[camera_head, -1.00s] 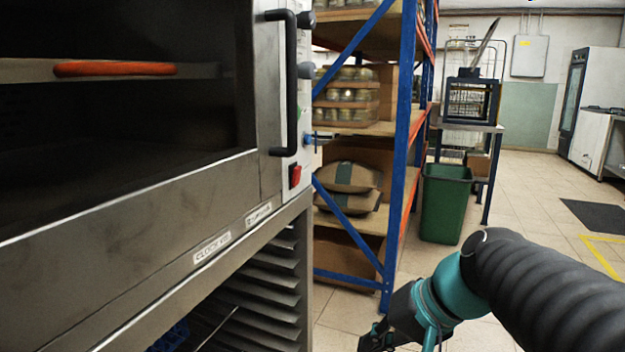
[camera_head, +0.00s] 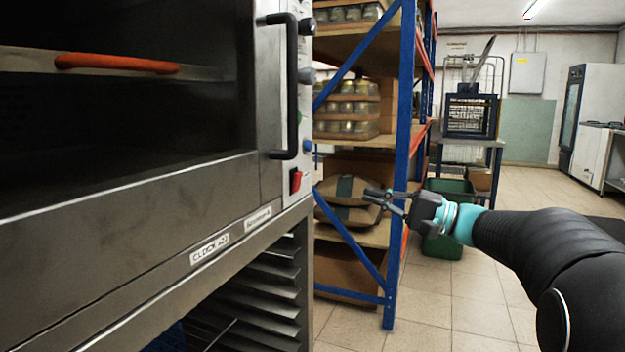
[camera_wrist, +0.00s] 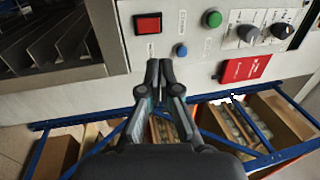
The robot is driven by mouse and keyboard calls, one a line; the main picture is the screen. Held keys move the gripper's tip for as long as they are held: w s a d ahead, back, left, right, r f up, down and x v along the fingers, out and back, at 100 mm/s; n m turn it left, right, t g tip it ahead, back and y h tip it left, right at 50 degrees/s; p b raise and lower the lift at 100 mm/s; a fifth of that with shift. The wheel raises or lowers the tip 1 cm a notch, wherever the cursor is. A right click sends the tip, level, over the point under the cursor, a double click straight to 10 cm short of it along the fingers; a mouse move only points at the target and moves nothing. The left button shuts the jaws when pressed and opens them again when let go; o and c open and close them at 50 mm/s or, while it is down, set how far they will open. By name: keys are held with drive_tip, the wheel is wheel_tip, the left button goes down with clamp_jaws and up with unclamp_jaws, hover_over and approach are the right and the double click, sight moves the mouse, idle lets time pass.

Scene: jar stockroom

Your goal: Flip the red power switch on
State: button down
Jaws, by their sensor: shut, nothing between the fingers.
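The red power switch (camera_head: 295,181) sits low on the oven's right front panel in the head view. It also shows in the wrist view (camera_wrist: 148,23), up and slightly left of the fingertips, with a dark frame around it. My gripper (camera_head: 366,195) is to the right of the switch in the head view, with a clear gap between them. It points left toward the panel. In the wrist view the two fingers (camera_wrist: 160,68) are close together at their tips, with nothing held. The switch face is fully visible and not touched.
The panel carries a blue button (camera_wrist: 181,50), a green button (camera_wrist: 212,18), dark knobs (camera_wrist: 248,33) and a red label (camera_wrist: 246,68). The oven's black handle (camera_head: 290,90) juts out above the switch. A blue-framed shelf (camera_head: 403,150) with jars stands behind my gripper. A green bin (camera_head: 450,247) is farther back.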

sight(300, 173)
drive_tip(key=p+x, duration=0.1)
drive_tip(key=x, duration=1.3)
